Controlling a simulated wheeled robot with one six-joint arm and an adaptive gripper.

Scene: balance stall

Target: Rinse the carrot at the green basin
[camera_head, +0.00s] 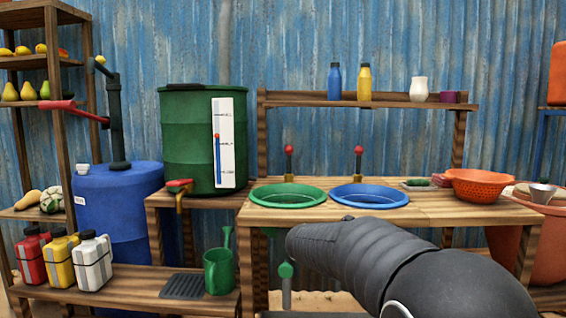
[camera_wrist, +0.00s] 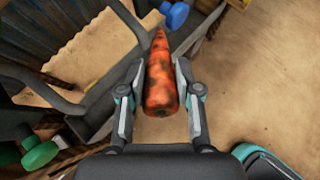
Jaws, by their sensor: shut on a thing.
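A carrot (camera_wrist: 161,80), orange with dark dirty patches, lies lengthwise between the two fingers of my gripper (camera_wrist: 160,88) in the wrist view. The gripper is shut on it, and sandy ground shows below. The green basin (camera_head: 288,196) is set in the wooden counter in the head view, with a red-topped tap (camera_head: 289,162) behind it. My arm crosses the lower right of the head view, in front of the counter. My gripper and the carrot do not show there.
A blue basin (camera_head: 369,196) with its own red-topped tap (camera_head: 358,163) sits right of the green one. An orange colander (camera_head: 481,186) stands further right. A green barrel (camera_head: 180,140) and blue barrel (camera_head: 112,225) stand left. A green watering can (camera_head: 219,272) sits on the low shelf.

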